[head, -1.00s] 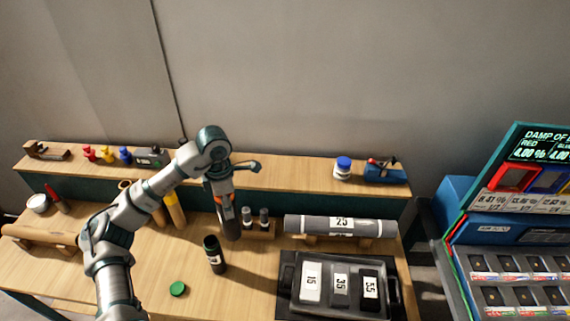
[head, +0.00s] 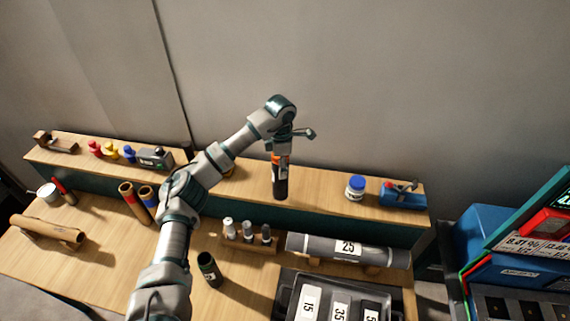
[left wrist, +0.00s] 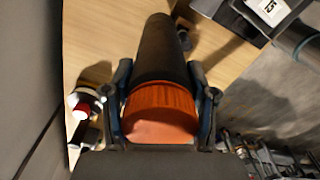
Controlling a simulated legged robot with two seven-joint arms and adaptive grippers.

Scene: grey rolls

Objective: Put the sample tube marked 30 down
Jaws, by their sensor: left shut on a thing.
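My left gripper (head: 279,157) is shut on a dark tube (head: 281,188) with an orange band, held upright. In the head view the tube overlaps the raised back shelf (head: 325,185); I cannot tell whether its base touches the wood. A pale label shows on the tube, but its number is not readable. In the left wrist view the fingers (left wrist: 161,90) grip either side of the orange part (left wrist: 160,108), and the dark body (left wrist: 160,48) extends beyond. My right gripper is not in view.
A small rack (head: 250,245) holds several small tubes. A grey roll marked 25 (head: 330,247), an open dark container (head: 209,270) and a black tray (head: 285,290) with labelled pieces are nearby. A blue-lidded jar (head: 356,187) and blue device (head: 402,197) stand on the shelf's right.

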